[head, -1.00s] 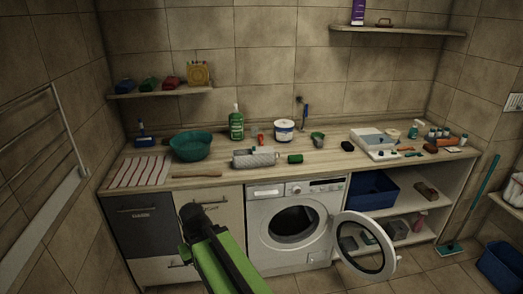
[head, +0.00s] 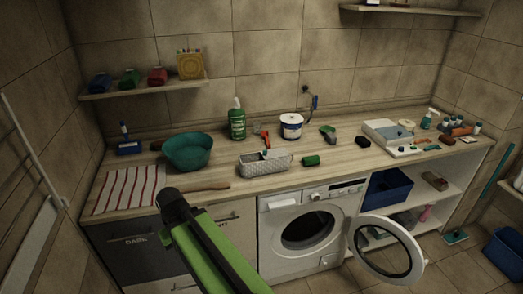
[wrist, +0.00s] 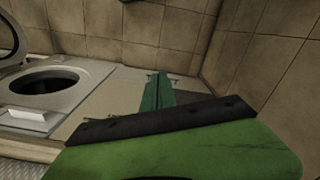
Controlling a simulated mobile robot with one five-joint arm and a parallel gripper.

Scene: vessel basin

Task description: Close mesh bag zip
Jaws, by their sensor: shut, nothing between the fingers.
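I cannot pick out a mesh bag or its zip for certain in either view. In the wrist view my gripper (wrist: 165,122) shows as a green body with a black edge, shut and empty. A teal-green piece lies just beyond it; I cannot tell what it is.
The washing machine (head: 305,232) has its round door (head: 386,250) swung open. A teal basin (head: 187,152), a striped cloth (head: 129,188) and a green bottle (head: 237,122) stand on the counter (head: 221,173). A blue bin (head: 388,192) sits on the shelf below.

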